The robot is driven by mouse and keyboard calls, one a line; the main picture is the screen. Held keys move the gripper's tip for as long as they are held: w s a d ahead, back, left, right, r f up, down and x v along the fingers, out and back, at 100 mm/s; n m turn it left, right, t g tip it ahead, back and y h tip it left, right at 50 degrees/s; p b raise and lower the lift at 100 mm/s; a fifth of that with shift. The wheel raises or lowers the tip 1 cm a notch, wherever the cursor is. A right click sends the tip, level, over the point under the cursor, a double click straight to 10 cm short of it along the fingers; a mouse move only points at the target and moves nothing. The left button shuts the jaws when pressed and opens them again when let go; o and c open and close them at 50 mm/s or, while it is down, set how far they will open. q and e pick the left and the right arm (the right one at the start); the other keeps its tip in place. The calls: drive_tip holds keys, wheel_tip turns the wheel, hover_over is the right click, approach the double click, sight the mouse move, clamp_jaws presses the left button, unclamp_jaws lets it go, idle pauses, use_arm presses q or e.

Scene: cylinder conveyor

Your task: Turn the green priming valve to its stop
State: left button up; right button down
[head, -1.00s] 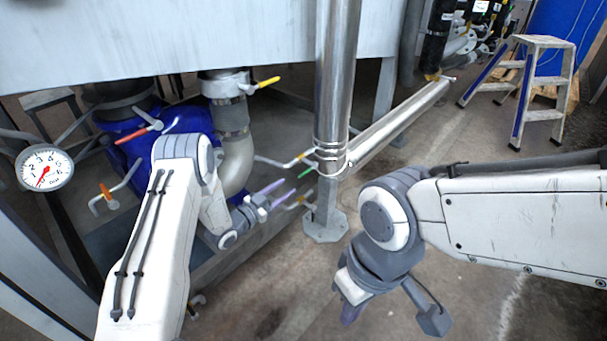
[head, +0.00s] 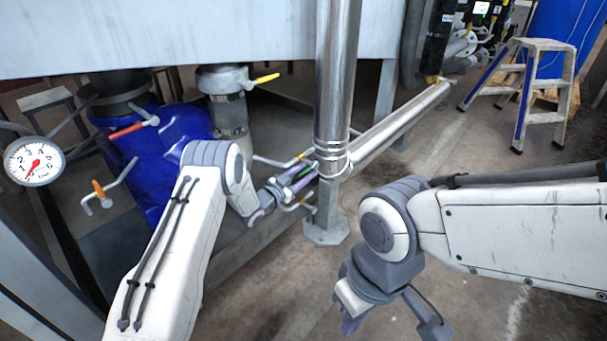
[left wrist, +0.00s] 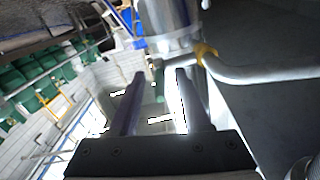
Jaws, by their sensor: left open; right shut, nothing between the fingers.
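The green priming valve handle (head: 304,173) is a small lever beside the steel pipe (head: 335,90), partly hidden by my left gripper (head: 298,174). In the left wrist view, a green piece of the handle (left wrist: 160,92) shows between the two open fingers of my left gripper (left wrist: 160,76), closer to the right one. I cannot tell whether a finger touches it. My right gripper (head: 348,326) points down over bare floor at the lower middle, shut and empty, well away from the valve.
A yellow-handled valve (head: 262,80), an orange-red lever (head: 127,131) and a dial gauge (head: 34,161) are at left. A step stool (head: 540,85) stands back right.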

use_arm(q)
drive_tip(key=shift+c, duration=0.4)
clamp_jaws()
drive_tip(key=shift+a, duration=0.15)
idle(0.8)
